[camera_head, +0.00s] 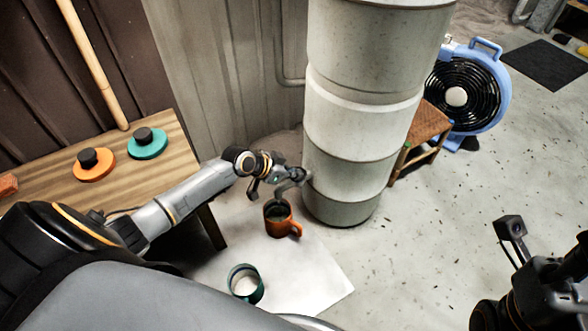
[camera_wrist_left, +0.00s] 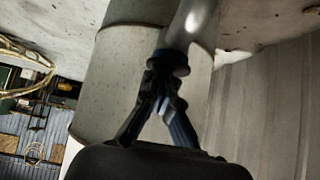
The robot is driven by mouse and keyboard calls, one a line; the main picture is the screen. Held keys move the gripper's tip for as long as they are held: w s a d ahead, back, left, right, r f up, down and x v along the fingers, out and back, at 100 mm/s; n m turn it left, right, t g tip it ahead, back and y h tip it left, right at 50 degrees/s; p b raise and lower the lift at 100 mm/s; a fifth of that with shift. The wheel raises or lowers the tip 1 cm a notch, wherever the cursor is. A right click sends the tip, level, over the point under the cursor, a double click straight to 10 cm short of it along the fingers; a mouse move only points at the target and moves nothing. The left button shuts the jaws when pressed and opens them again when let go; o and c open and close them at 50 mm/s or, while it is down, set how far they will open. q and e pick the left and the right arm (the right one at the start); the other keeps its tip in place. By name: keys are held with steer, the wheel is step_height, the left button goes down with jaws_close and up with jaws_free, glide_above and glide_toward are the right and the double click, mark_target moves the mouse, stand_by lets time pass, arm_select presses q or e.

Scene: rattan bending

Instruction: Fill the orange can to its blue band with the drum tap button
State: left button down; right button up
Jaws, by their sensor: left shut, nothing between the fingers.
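The tall pale drum (camera_head: 345,155) stands on the floor. The orange can (camera_head: 281,222), with a handle on its right, stands upright on a white sheet at the drum's foot, below my left gripper. Its inside looks dark; I cannot make out the blue band or the level. My left gripper (camera_head: 296,178) is shut and empty at the drum's lower side. In the left wrist view its closed fingers (camera_wrist_left: 165,92) meet just by a dark collar (camera_wrist_left: 170,62) under a shiny grey pipe (camera_wrist_left: 193,25); I cannot tell whether they touch. The tap button is not clearly seen.
A teal can (camera_head: 245,283) stands on the white sheet (camera_head: 315,270). The wooden bench (camera_head: 60,160) at left holds an orange lid (camera_head: 93,165) and a teal lid (camera_head: 147,144). A blue fan (camera_head: 487,95) and a stool (camera_head: 424,125) stand behind the drum.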

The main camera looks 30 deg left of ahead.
arm_select(q)
steer(key=shift+s+f, duration=0.55)
steer(key=shift+f, duration=0.05)
steer(key=shift+s+a+r, duration=0.2)
steer(key=shift+r, duration=0.05)
steer(key=d+r+v, duration=0.1)
steer(key=v, duration=0.6)
steer(key=shift+r, duration=0.2)
steer(key=shift+w, duration=0.15)
